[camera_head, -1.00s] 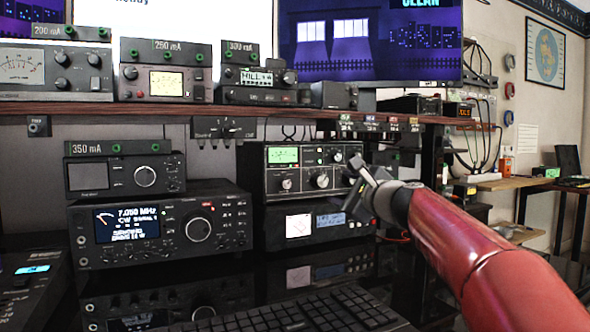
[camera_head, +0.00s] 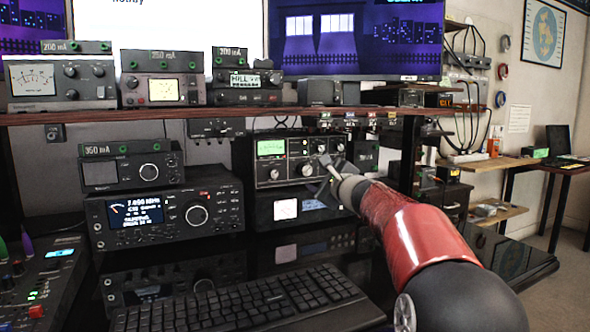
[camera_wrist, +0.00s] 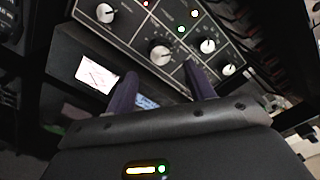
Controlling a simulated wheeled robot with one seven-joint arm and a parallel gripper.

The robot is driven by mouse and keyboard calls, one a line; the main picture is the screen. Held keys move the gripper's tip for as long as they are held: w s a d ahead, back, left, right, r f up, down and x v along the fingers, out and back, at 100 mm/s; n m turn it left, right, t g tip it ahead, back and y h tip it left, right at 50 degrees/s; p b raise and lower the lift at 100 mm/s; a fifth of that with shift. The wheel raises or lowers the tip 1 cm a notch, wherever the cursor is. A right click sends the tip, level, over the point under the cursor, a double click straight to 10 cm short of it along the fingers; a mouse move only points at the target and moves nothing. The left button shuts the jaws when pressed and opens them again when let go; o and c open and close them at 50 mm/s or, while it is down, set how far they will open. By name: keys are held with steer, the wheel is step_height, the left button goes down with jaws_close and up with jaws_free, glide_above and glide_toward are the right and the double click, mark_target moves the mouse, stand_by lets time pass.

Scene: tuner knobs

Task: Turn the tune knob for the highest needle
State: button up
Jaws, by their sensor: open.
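The tuner (camera_head: 262,180) is a dark box with a lit green meter window (camera_head: 271,148), a left knob (camera_head: 274,173), a middle knob (camera_head: 307,168) and smaller controls on its right. My gripper (camera_head: 325,172) is in front of the tuner's right part. In the wrist view my gripper (camera_wrist: 160,72) is open and empty, its two dark fingers pointing at the tuner face. The middle knob (camera_wrist: 160,52) lies beyond and between the fingertips, with no visible contact. Knob labels are too small to read, and the needle cannot be made out.
Another unit with a small white screen (camera_head: 285,209) sits directly under the tuner. A large radio (camera_head: 165,215) stands to the left. The shelf (camera_head: 200,112) runs above. A keyboard (camera_head: 250,303) lies on the dark desk in front.

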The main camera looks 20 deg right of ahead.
mark_target(308, 171)
steer(key=w+p, duration=0.1)
steer(key=w, duration=0.5)
steer(key=shift+p, duration=0.4)
steer(key=shift+c, duration=0.4)
steer(key=c, duration=0.9)
steer(key=shift+a+m, duration=0.1)
steer(key=shift+m, duration=1.9)
steer(key=o, duration=1)
